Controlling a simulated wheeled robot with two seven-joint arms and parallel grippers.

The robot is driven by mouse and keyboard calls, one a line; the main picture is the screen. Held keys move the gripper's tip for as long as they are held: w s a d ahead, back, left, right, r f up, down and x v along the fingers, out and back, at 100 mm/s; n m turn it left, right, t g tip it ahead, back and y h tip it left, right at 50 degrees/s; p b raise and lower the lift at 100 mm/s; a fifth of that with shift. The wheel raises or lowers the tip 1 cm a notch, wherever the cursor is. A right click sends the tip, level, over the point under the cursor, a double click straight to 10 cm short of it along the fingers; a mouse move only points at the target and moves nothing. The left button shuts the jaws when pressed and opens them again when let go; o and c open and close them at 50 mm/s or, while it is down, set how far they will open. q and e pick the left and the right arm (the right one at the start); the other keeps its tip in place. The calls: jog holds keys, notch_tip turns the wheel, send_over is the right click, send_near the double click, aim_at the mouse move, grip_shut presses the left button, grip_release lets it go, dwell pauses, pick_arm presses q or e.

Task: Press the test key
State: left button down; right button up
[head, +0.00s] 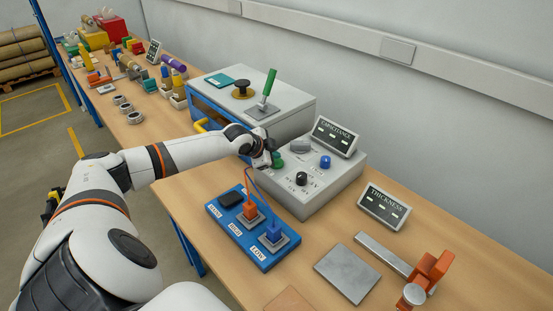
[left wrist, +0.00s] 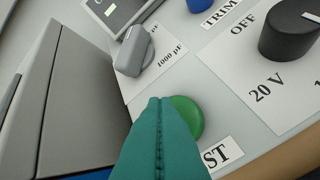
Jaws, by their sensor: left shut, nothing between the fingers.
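The test key is a round green button (left wrist: 190,114) on the grey capacitance unit (head: 318,190). A label ending in "ST" is beside it, partly covered. In the head view the green key (head: 279,163) shows just right of my left gripper (head: 268,161). In the left wrist view the teal fingers of my left gripper (left wrist: 160,101) are shut together with nothing between them. Their tips overlap the key's left side in that picture. I cannot tell whether they touch it. My right gripper is not in view.
A grey lever knob (left wrist: 132,52), a black knob (head: 301,178) and a blue knob (head: 325,161) are on the same unit. A grey cabinet (head: 283,109) stands close behind my gripper. A blue fixture (head: 265,262) with wires lies in front.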

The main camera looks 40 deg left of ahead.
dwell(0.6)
pick_arm(q)
jog(key=shift+f, duration=0.15)
jog(key=shift+f, duration=0.3)
jog(key=shift+f, duration=0.5)
dwell(0.8)
jog(key=shift+r, duration=0.15)
jog(key=shift+r+p, duration=0.75)
notch_tip(320, 180, up, 5)
jog(key=p, duration=0.4)
jog(key=shift+p, duration=0.4)
